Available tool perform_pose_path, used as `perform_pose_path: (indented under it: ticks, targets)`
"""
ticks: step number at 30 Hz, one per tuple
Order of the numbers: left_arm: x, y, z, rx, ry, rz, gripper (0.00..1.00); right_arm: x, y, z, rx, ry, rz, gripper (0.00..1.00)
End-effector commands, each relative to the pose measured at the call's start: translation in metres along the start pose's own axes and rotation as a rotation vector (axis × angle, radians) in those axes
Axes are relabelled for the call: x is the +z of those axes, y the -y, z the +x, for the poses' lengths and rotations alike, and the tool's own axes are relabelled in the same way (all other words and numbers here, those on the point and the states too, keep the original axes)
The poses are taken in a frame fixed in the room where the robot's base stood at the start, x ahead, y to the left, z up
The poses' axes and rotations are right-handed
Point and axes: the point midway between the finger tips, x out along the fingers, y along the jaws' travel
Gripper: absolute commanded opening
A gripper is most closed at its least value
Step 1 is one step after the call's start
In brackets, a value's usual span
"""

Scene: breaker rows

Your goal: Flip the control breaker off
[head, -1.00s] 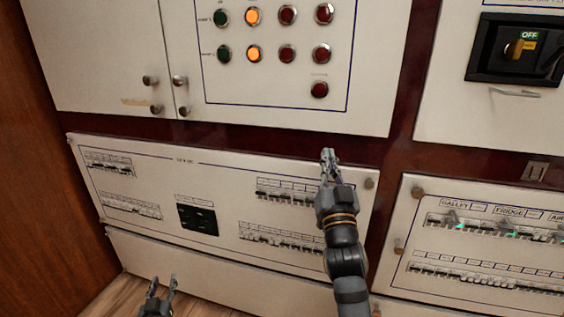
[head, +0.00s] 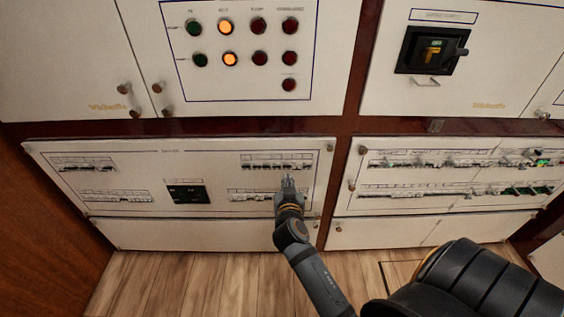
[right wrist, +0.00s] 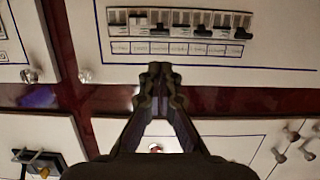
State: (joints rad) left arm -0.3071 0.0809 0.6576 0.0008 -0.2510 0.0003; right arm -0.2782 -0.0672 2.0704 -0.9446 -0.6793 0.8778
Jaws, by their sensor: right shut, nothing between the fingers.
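Breaker rows fill the lower left panel (head: 230,172) in the head view: an upper right row (head: 277,162), a lower right row (head: 250,195) and two rows at the left. The labels are too small to read, so I cannot tell which is the control breaker. My right gripper (head: 288,183) is shut and empty before the right half of this panel, its tips appearing between the two right rows. In the right wrist view, the shut fingertips (right wrist: 160,72) appear just below a breaker row (right wrist: 180,24) with black and white levers. My left gripper is out of view.
More breaker rows, some lit green, sit on the lower right panel (head: 400,178). Above are a panel of round lamps (head: 240,90) and a rotary switch (head: 432,50). Small knobs stick out at panel edges. The wooden floor (head: 210,285) below is clear.

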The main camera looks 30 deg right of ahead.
Motion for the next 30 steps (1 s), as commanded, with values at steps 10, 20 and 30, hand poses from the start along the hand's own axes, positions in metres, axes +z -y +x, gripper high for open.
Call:
perform_pose_path:
  ticks: [10, 20, 30]
  targets:
    - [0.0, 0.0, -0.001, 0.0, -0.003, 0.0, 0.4, -0.001, 0.001, 0.022, -0.002, -0.003, -0.003, 0.0]
    - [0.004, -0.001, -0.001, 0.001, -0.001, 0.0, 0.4, -0.001, 0.001, 0.082, -0.002, -0.002, -0.001, 0.0]
    - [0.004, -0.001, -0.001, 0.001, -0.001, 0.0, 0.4, -0.001, 0.001, 0.1, -0.003, -0.001, 0.001, 0.0]
